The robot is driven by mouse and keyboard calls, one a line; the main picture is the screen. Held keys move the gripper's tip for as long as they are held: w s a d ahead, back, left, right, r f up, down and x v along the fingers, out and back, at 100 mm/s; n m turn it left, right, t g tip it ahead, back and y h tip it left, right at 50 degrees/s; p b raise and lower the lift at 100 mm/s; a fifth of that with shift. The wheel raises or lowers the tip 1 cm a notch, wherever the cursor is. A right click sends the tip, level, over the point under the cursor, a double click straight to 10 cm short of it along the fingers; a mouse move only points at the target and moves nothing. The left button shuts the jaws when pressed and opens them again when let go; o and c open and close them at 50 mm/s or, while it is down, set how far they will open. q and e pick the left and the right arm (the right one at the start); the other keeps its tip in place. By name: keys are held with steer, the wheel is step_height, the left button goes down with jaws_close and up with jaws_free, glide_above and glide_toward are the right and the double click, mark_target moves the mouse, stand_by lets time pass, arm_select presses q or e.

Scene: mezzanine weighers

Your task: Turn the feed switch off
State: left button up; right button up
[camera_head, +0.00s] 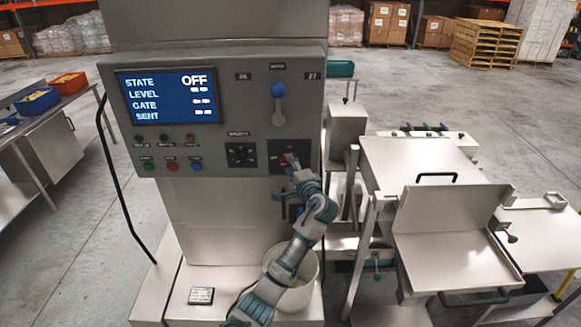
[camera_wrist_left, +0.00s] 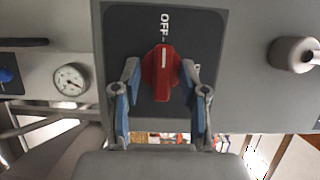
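The feed switch is a red rotary knob (camera_wrist_left: 162,75) on a dark plate on the grey control panel (camera_head: 235,75). In the left wrist view its white pointer line points toward the OFF label (camera_wrist_left: 165,25). In the head view the knob (camera_head: 288,158) is partly hidden by my left gripper (camera_head: 292,166). The panel's screen (camera_head: 168,97) reads STATE OFF. In the left wrist view my left gripper (camera_wrist_left: 161,78) has its fingers spread on both sides of the knob, with small gaps showing. My right gripper is out of view.
A blue-topped lever (camera_head: 278,100) is above the switch, and a black selector (camera_head: 241,154) is to its left. A pale bucket (camera_head: 292,297) stands below. A metal hopper (camera_head: 440,235) is at the right. A gauge (camera_wrist_left: 71,79) shows beside the plate in the left wrist view.

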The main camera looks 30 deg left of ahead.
arm_select(q)
steer(key=v, duration=1.1)
steer(key=shift+s+d, duration=0.15)
steer(key=shift+d, duration=0.25)
steer(key=shift+a+f, duration=0.1)
steer(key=shift+f, duration=0.05)
